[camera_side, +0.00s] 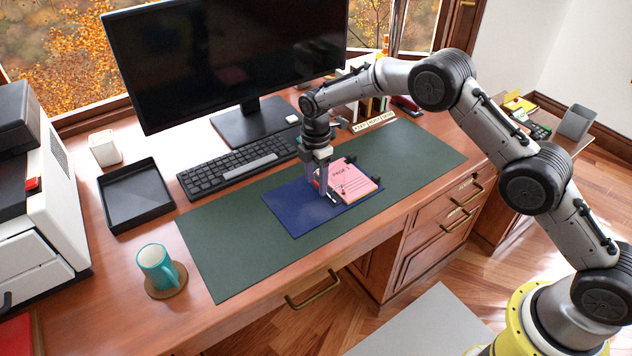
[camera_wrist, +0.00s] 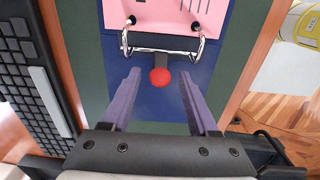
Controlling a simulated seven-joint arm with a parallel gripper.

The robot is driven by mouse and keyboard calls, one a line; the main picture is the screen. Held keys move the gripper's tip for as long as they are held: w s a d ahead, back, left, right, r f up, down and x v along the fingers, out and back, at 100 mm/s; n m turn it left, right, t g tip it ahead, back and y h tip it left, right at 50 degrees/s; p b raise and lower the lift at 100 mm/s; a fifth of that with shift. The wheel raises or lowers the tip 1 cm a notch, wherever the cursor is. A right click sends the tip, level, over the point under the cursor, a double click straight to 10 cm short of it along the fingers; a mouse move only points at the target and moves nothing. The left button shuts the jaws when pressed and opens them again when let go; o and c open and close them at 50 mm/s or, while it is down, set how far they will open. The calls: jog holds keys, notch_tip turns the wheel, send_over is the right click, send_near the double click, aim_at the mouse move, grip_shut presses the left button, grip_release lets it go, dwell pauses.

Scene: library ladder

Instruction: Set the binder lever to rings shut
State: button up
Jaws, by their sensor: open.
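The blue binder (camera_side: 299,211) lies open on the green desk mat, with pink pages (camera_side: 352,181) on its right part. In the wrist view a metal ring bar (camera_wrist: 163,51) crosses below the pink pages (camera_wrist: 165,12), with a curved ring at each end. A short dark lever with a red knob (camera_wrist: 160,76) points from the bar toward me. My gripper (camera_side: 328,197) points down over the binder and is open and empty. In the wrist view the red knob appears between my gripper's fingertips (camera_wrist: 159,74); contact cannot be told. Whether the rings are closed is unclear.
A keyboard (camera_side: 240,163) and a monitor (camera_side: 225,60) stand behind the mat (camera_side: 215,250). A black tray (camera_side: 137,195) and a teal mug (camera_side: 157,266) are at the left. A small sign (camera_side: 374,122) stands behind the binder. The mat's left part is clear.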

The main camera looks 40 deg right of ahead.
jog(key=shift+f, duration=0.5)
grip_shut()
